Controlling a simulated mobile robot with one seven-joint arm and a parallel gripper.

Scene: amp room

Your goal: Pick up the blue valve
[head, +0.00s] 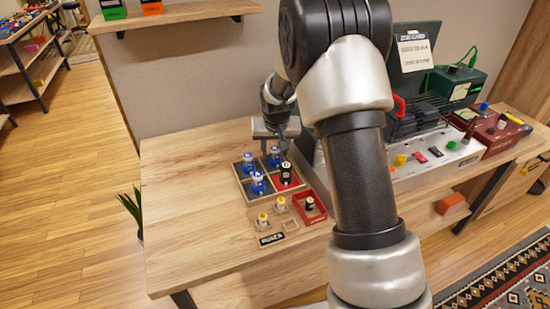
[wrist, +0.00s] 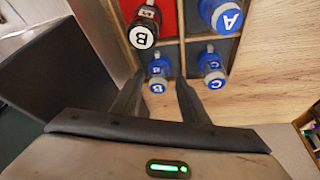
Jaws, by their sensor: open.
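A low divided wooden tray (head: 240,182) on the table holds several valves. A blue valve lettered B (wrist: 158,72) lies just ahead of my fingertips in the wrist view; it appears at the tray's back in the head view (head: 275,156). A blue valve lettered C (wrist: 212,66) is to its right, and one lettered A (wrist: 222,14) is further up. A black valve lettered B (wrist: 143,28) stands over a red compartment floor. My gripper (wrist: 157,82) is open and empty, its fingers on either side of the blue B valve's near end. I cannot tell whether they touch it.
A small red tray (head: 312,208) and two yellow-and-white pieces (head: 271,212) are in front of the divided tray. A grey amp panel (head: 420,160) with knobs stands at right. The table's left part (head: 185,180) is clear. A shelf (head: 175,14) hangs on the wall.

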